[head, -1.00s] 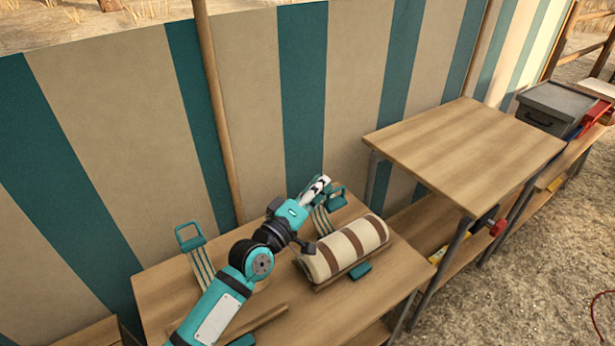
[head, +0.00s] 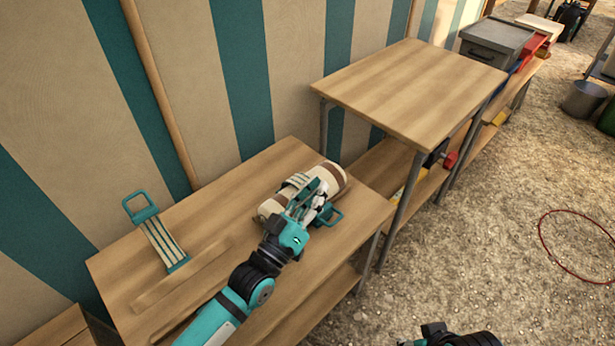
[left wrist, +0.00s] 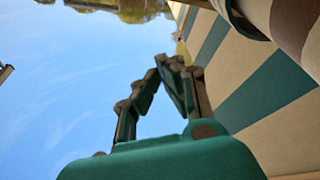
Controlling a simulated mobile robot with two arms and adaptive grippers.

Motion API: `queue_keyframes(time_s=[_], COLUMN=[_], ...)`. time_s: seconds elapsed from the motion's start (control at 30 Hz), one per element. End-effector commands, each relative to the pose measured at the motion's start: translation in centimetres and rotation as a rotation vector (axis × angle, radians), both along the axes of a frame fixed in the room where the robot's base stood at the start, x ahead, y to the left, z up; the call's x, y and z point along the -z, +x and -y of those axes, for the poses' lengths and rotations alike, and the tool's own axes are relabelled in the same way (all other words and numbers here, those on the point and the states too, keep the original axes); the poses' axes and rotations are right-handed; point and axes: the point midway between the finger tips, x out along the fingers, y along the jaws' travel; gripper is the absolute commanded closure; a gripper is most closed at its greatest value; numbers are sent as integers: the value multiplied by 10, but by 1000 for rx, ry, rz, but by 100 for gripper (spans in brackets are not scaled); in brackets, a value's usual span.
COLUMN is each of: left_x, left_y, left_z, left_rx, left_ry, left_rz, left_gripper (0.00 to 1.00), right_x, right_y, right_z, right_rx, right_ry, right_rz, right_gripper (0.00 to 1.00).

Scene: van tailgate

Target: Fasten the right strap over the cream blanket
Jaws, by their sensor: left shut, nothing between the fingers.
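The cream blanket (head: 333,176), a roll with brown bands, lies on the wooden table; its end shows in the left wrist view (left wrist: 287,14). The right strap (head: 296,181), striped green and cream, now lies over the top of the roll. A teal loop (head: 333,217) sits at the roll's front side, beside my fingers; whether it is hooked on the catch I cannot tell. My left gripper (head: 318,193) is shut and empty, close against the roll's front and hiding part of it. In the left wrist view its fingers (left wrist: 164,64) meet at the tips. My right gripper is not clearly visible.
A second striped strap (head: 161,240) with a teal loop lies flat at the table's left. A higher wooden table (head: 410,90) stands right of the blanket. The striped canvas wall (head: 230,70) runs close behind. A red hose ring (head: 560,213) lies on the ground.

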Motion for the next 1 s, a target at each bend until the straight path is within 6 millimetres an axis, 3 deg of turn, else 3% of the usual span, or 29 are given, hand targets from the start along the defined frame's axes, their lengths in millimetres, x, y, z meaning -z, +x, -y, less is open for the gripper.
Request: queue_keyframes(time_s=[0.3, 0.83, 1.0], left_x=[12, 14, 18], left_y=[-7, -8, -20], left_z=[7, 7, -1], left_rx=[0, 0, 1], left_ry=[-1, -2, -2], left_rz=[-2, -2, -3], left_gripper=[100, 100, 100], right_x=[1, 1, 1], right_y=[0, 1, 1], right_z=[0, 0, 0], right_rx=[0, 1, 1], right_ry=[0, 2, 2], right_rz=[-1, 2, 2], right_gripper=[69, 69, 69])
